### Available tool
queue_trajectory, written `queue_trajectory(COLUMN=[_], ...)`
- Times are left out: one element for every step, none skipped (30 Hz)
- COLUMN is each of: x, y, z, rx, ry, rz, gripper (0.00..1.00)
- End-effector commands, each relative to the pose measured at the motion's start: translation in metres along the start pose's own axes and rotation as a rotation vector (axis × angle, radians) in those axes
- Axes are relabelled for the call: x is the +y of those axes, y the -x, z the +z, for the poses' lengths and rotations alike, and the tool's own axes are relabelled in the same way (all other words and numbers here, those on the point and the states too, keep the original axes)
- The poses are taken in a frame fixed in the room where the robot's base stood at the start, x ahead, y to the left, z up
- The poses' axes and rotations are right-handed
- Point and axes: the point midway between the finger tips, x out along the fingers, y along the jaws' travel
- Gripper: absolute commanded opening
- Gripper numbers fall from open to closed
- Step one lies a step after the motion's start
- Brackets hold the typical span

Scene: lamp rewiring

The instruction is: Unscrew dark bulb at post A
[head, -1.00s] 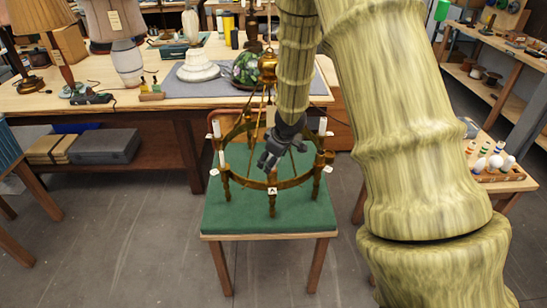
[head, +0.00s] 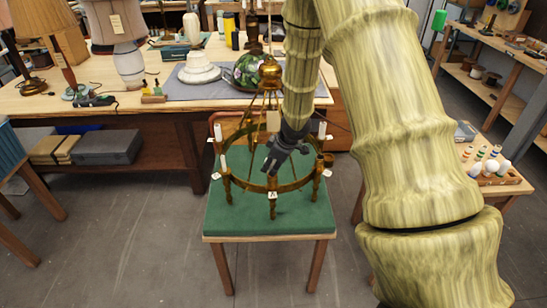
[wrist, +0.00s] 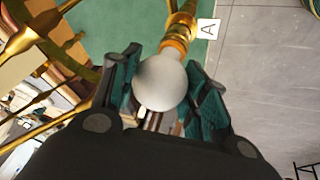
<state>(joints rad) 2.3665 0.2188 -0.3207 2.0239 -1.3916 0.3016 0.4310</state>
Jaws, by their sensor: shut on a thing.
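The brass ring chandelier (head: 241,186) stands on a green-topped stool (head: 225,222). Post A, with its white label (wrist: 208,28), is at the near side of the ring, where the label also shows in the head view (head: 272,195). In the wrist view, a round greyish bulb (wrist: 160,82) sits between my gripper's (wrist: 163,78) two fingers, which are shut on it. Its neck lines up with the brass socket (wrist: 180,28) of post A; whether the threads are engaged cannot be told. In the head view my gripper (head: 268,168) points down inside the ring and hides the bulb.
White candle sleeves (head: 222,160) rise from other posts around my gripper. A workbench (head: 60,103) with lamps stands behind. A small tray with white bulbs (head: 491,167) is on a side table at right. Grey floor is clear in front of the stool.

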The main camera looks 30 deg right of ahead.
Motion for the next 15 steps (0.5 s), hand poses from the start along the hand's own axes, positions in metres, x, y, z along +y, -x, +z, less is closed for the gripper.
queue_trajectory(x=[0.002,0.002,0.0019,0.0019,0.002,0.0019,0.0018,0.002,0.0025,0.0025,0.0022,0.0021,0.0023,0.0024,0.0029], y=[0.0053,0.0051,0.0049,0.005,0.0052,0.0052,0.0051,0.0051,0.0052,0.0052,0.005,0.0051,0.0053,0.0054,0.0049], z=[-0.0014,-0.0017,-0.0017,-0.0018,-0.0017,-0.0015,-0.0014,-0.0015,-0.0019,-0.0018,-0.0016,-0.0014,-0.0015,-0.0015,-0.0017], rx=[0.004,0.007,0.011,0.014,0.016,0.02,0.024,0.027,0.03,0.033,0.036,0.04,0.043,0.046,0.054], ry=[0.022,0.038,0.059,0.072,0.087,0.108,0.122,0.137,0.156,0.171,0.186,0.205,0.219,0.234,0.273], rz=[-0.009,-0.015,-0.024,-0.03,-0.036,-0.044,-0.051,-0.056,-0.063,-0.07,-0.076,-0.085,-0.09,-0.096,-0.111], gripper=[0.23,0.23,0.23,0.23,0.23,0.23,0.23,0.23,0.23,0.23,0.23,0.23,0.23,0.23,0.23])
